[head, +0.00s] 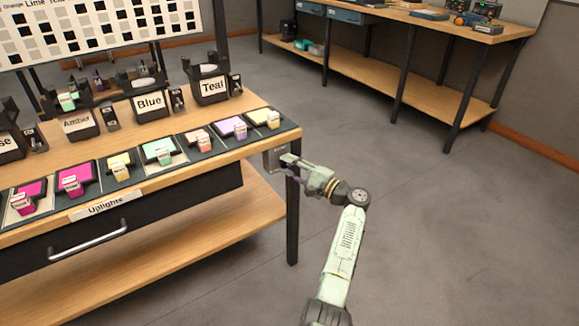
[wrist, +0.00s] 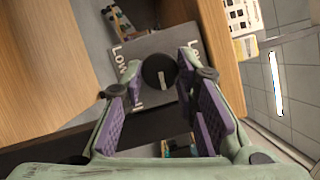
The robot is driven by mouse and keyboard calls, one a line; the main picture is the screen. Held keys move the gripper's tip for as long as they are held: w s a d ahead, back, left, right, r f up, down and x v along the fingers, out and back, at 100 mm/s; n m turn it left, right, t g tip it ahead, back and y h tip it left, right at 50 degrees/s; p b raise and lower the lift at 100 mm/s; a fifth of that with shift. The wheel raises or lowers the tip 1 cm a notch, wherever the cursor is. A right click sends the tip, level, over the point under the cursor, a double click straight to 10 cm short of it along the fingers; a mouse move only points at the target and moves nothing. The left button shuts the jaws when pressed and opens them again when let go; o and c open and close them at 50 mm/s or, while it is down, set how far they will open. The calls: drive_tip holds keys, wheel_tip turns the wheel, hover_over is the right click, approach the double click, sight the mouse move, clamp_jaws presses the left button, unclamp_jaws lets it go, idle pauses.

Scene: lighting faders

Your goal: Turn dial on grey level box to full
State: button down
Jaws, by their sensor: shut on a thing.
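The grey level box (head: 274,159) is fixed at the right end of the table, by its corner leg. In the wrist view the box face (wrist: 148,44) shows tilted, with a round black dial (wrist: 152,66) in its middle. A short pale mark on the dial lies near-vertical in that picture. "Low" can be read at the left; the other lettering is partly hidden by the fingers. My gripper (head: 291,160) reaches the box from the right. Its purple-padded fingers (wrist: 161,70) are on both sides of the dial and shut on it.
A drawer handle (head: 88,240) sticks out below. The floor (head: 450,220) at the right is clear.

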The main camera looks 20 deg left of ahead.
drive_tip(key=m+t, duration=0.1)
drive_tip(key=m, duration=0.1)
drive_tip(key=m+y+p, duration=0.1)
drive_tip(key=m, duration=0.2)
drive_tip(key=shift+s+a+f+t, duration=0.1)
drive_tip(key=shift+t, duration=0.3)
drive_tip(key=shift+f+m+t+p, duration=0.1)
drive_tip(key=shift+m+t+p, duration=0.7)
drive_tip(key=shift+m, duration=1.4)
drive_tip(key=shift+m+t, duration=0.4)
drive_tip(key=c, duration=1.3)
unclamp_jaws()
drive_tip(key=v, duration=1.2)
